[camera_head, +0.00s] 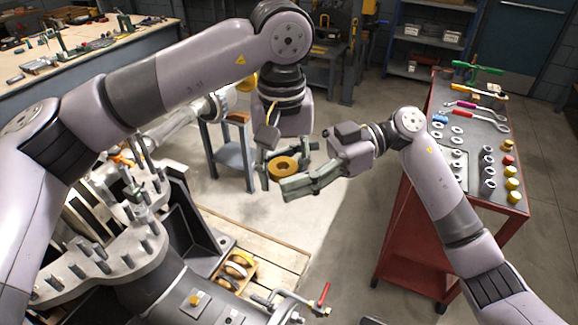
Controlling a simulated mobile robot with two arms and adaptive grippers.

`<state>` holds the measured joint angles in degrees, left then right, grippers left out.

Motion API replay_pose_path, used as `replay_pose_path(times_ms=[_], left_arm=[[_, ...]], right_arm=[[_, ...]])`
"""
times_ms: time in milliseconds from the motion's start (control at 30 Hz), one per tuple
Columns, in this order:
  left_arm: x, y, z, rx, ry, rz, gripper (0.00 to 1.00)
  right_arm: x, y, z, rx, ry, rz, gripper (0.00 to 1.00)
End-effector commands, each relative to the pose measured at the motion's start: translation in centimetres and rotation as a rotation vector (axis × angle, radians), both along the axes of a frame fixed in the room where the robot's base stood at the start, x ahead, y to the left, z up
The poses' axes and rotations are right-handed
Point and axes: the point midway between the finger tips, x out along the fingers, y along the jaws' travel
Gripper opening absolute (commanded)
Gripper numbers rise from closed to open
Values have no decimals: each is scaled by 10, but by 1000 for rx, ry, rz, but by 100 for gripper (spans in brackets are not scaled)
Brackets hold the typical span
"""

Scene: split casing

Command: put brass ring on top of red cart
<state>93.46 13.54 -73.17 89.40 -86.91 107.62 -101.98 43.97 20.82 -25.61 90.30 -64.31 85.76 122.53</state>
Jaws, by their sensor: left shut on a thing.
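The brass ring (283,166) is in mid-air near the centre of the view, lying roughly flat. My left gripper (283,168), pointing down, is shut on the brass ring. My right gripper (300,181) comes in from the right beside the ring, its fingers overlapping the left gripper's in the view. I cannot tell whether it is open or touches the ring. The red cart (409,231) stands on the right, beyond my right forearm, which hides part of its side.
The cart's top carries tools, several grey rings and several yellow knobs (512,184) along its right edge. A split casing (185,290) with studs fills the lower left. Grey floor lies open between casing and cart.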

Motion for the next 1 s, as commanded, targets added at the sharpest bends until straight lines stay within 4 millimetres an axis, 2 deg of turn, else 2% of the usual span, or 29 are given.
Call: replay_pose_path(times_ms=[100, 367, 533, 1000], left_arm=[[0, 0, 0, 0, 1, -1, 22], [-1, -1, 0, -1, 2, -3, 22], [-1, -1, 0, -1, 3, -4, 22], [-2, -1, 0, -1, 3, -4, 22]], right_arm=[[1, 0, 0, 0, 0, -2, 64], [2, -1, 0, 0, 0, -6, 64], [6, -10, 1, -2, 0, -9, 64], [30, -88, 14, -1, 0, -10, 64]])
